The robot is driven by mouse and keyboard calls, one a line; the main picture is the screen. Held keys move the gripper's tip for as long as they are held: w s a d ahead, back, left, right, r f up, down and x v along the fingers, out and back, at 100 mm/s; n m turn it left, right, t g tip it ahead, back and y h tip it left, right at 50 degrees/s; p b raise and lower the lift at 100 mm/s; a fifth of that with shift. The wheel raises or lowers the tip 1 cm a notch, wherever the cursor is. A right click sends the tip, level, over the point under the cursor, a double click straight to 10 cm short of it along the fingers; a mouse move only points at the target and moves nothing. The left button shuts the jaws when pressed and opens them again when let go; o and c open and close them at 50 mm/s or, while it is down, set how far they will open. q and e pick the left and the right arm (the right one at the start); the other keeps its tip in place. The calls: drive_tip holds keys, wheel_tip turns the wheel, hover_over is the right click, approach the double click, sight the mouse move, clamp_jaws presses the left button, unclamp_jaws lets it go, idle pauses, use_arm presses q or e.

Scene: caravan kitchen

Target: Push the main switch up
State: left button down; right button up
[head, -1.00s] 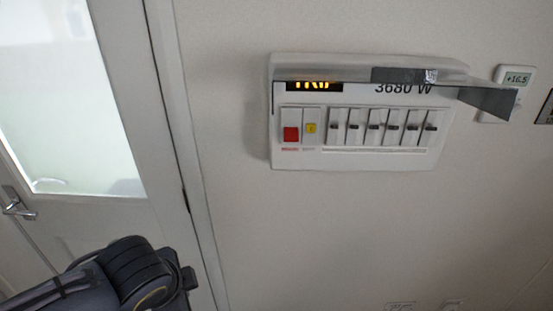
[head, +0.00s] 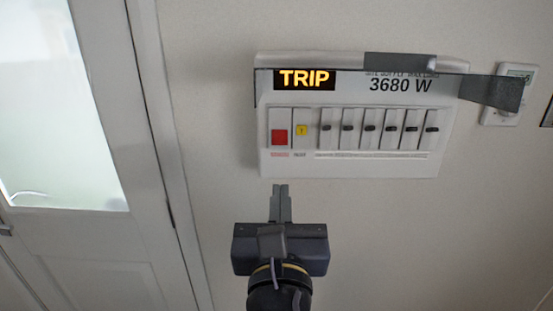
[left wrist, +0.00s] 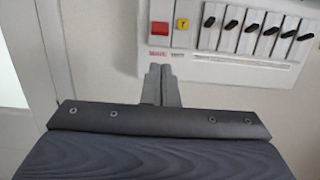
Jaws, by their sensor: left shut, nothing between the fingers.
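The main switch (head: 279,137) is the wide red rocker at the left end of a white fuse panel (head: 350,166) on the wall. Its red part shows at the lower half. It also shows in the left wrist view (left wrist: 159,28). The panel's display (head: 304,79) reads TRIP, with 3680 W beside it. My left gripper (head: 281,187) is shut and empty, just below the panel's lower edge and under the main switch. In the left wrist view its fingertips (left wrist: 161,68) are below the red switch, apart from it. My right gripper is not in view.
A small yellow test button (head: 301,130) sits beside the main switch, then a row of several black-levered breakers (head: 370,128). A grey flap (head: 490,92) sticks out at the panel's upper right. A door (head: 75,235) stands at left; the wall below the panel is clear.

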sight(280, 137)
use_arm(q)
drive_tip(key=shift+w, duration=0.1)
drive_tip(key=w, duration=0.3)
drive_tip(key=w+r+p, duration=0.1)
drive_tip(key=w, duration=0.2)
drive_tip(key=w+p, duration=0.1)
drive_tip(key=w, duration=0.2)
drive_tip(key=shift+w+r, duration=0.25)
drive_tip(key=shift+w, duration=0.15)
drive_tip(key=shift+r+p, duration=0.1)
drive_tip(key=shift+p, duration=0.3)
drive_tip(key=shift+s+r, duration=0.1)
drive_tip(key=shift+g+p, duration=0.35)
drive_tip(key=shift+g, duration=0.05)
drive_tip(key=shift+s+r+g+p, duration=0.15)
drive_tip(key=shift+g+p, duration=0.25)
drive_tip(key=shift+p, duration=0.05)
